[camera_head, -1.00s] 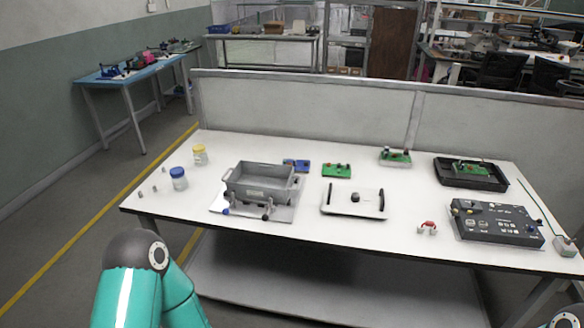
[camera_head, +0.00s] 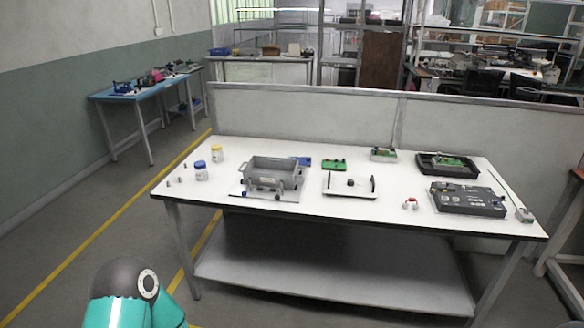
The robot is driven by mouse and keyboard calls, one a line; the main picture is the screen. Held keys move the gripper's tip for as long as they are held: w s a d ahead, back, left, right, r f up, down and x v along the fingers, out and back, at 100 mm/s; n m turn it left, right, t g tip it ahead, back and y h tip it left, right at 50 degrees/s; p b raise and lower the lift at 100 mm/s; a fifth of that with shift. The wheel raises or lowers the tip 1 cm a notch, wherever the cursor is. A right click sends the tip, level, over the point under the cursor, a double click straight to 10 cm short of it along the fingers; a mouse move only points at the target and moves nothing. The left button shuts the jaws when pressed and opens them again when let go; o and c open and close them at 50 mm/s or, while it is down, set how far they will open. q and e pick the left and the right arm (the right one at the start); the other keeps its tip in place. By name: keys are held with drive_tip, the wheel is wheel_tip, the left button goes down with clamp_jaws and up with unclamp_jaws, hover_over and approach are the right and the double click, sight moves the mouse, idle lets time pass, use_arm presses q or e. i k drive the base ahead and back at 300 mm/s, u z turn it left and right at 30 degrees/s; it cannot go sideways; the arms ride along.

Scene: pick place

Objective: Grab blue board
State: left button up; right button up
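The blue board (camera_head: 304,161) lies on the white table, just behind the right rear corner of a grey bin (camera_head: 272,178), which partly hides it. To its right lie a green board (camera_head: 334,165) and another green board (camera_head: 383,154) farther back. A third green board (camera_head: 447,161) sits in a black tray (camera_head: 421,169) at the right. One teal arm of mine shows at the bottom left, away from the table. Neither gripper is in view.
The white table (camera_head: 232,205) has a lower shelf and a low partition (camera_head: 300,118) behind it. A blue-lidded jar (camera_head: 201,171), yellow-lidded jar (camera_head: 217,154), white tray (camera_head: 337,189) and dark control box (camera_head: 467,199) stand on it. Floor is open in front and at left.

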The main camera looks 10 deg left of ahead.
sight(302, 161)
drive_tip(key=u, duration=0.6)
drive_tip(key=i, duration=0.95)
drive_tip(key=z, duration=0.05)
